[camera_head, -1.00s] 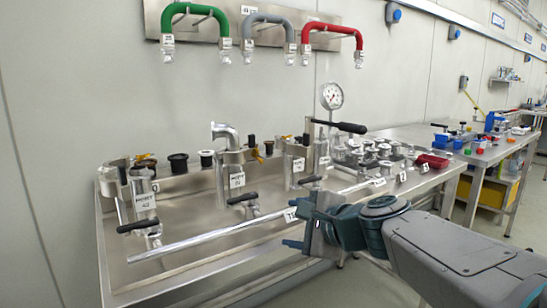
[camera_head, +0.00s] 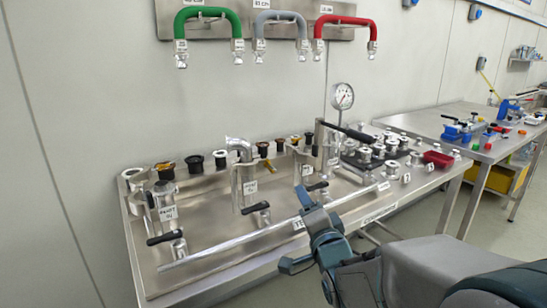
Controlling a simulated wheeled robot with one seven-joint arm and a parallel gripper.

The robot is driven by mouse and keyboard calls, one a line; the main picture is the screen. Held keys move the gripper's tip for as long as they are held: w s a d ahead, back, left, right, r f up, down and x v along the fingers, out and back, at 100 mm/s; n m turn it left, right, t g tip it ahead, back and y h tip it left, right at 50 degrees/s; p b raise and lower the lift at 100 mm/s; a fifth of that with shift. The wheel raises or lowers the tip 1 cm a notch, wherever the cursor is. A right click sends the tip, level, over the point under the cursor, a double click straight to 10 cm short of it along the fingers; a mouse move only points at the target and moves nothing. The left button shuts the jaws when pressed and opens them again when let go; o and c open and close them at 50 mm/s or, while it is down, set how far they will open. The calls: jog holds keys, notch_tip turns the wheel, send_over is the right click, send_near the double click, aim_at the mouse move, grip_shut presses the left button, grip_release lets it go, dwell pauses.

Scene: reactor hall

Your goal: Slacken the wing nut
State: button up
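I cannot pick out a wing nut for certain in the head view; the fittings on the bench are too small to tell apart. The steel workbench (camera_head: 215,262) carries upright steel pipe stubs, one (camera_head: 165,200) at the left and a bent-topped one (camera_head: 244,180) in the middle. Black lever handles (camera_head: 165,238) stick out in front of them.
A long steel rail (camera_head: 235,241) runs along the bench front. A pressure gauge (camera_head: 342,96) and a long black-handled lever (camera_head: 350,131) stand at the right, beside several round fittings and a red tray (camera_head: 438,158). Green (camera_head: 207,17), grey and red (camera_head: 345,21) hoses hang on the wall.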

aim_at(269, 167)
jog(key=a+y+p, duration=0.1)
jog(key=p, duration=0.1)
jog(key=a+r+n+y+p, duration=0.1)
jog(key=p, duration=0.2)
jog(key=a+r+y+p, duration=0.1)
jog(key=a+p, duration=0.1)
jog(key=p, duration=0.1)
jog(key=shift+w+r+n, duration=0.1)
jog(key=shift+w+n, duration=0.2)
jog(key=shift+w, duration=0.05)
jog(key=x, duration=0.5)
jog(key=p+x, duration=0.1)
jog(key=x, duration=0.5)
jog(key=shift+f, duration=0.2)
